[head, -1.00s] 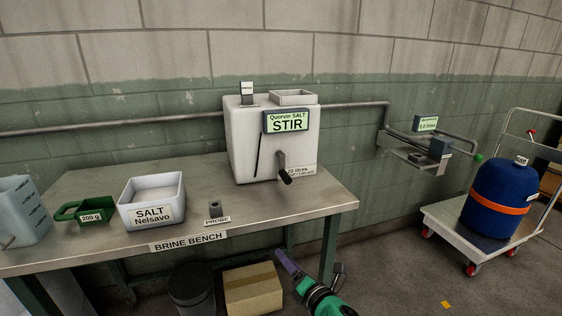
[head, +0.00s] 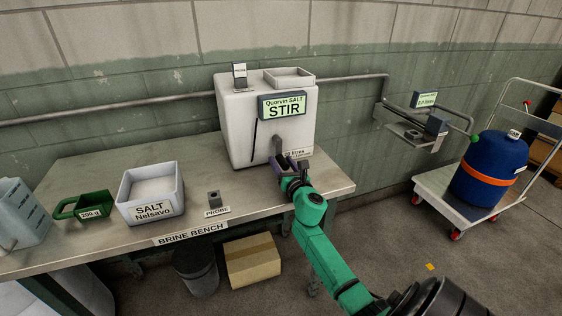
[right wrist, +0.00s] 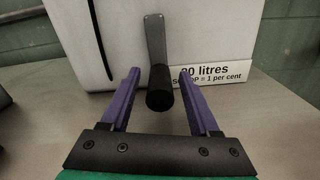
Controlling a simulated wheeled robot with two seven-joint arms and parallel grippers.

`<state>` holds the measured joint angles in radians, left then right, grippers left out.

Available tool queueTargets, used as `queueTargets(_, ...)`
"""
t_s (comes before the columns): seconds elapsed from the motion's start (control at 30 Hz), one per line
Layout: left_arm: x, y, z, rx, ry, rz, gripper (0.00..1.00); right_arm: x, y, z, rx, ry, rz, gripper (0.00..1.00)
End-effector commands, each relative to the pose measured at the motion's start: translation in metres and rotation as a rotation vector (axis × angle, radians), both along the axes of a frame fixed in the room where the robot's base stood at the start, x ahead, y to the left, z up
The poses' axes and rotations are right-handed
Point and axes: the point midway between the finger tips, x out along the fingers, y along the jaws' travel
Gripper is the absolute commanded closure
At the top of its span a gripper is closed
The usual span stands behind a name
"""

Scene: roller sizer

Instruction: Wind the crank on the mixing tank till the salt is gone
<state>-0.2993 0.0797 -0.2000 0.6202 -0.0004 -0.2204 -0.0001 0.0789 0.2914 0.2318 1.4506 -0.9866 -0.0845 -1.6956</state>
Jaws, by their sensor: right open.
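In the right wrist view, the crank's grey arm (right wrist: 155,40) hangs down to a black knob (right wrist: 160,90). My right gripper (head: 290,162) is at the crank, its purple fingers open on both sides of the knob. The right wrist view shows the gripper (right wrist: 159,98) with a gap between each finger and the knob. My left gripper is not in view.
A cart (head: 430,190) with a blue drum (head: 485,165) stands right. A box (head: 252,265) and a bin (head: 195,265) sit below.

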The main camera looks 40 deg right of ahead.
Motion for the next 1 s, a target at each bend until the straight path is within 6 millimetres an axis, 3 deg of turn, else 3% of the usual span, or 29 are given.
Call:
queueTargets(0.33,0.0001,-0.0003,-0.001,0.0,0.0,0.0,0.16,0.0093,-0.0031,0.0002,-0.001,0.0,0.0,0.38)
queueTargets(0.5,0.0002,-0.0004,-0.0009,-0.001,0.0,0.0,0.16,0.009,-0.0031,0.0002,-0.001,0.0,0.0,1.0)
queueTargets(1.0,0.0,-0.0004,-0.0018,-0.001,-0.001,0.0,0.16,0.0105,0.0015,0.0001,0.077,-0.027,0.001,1.0)
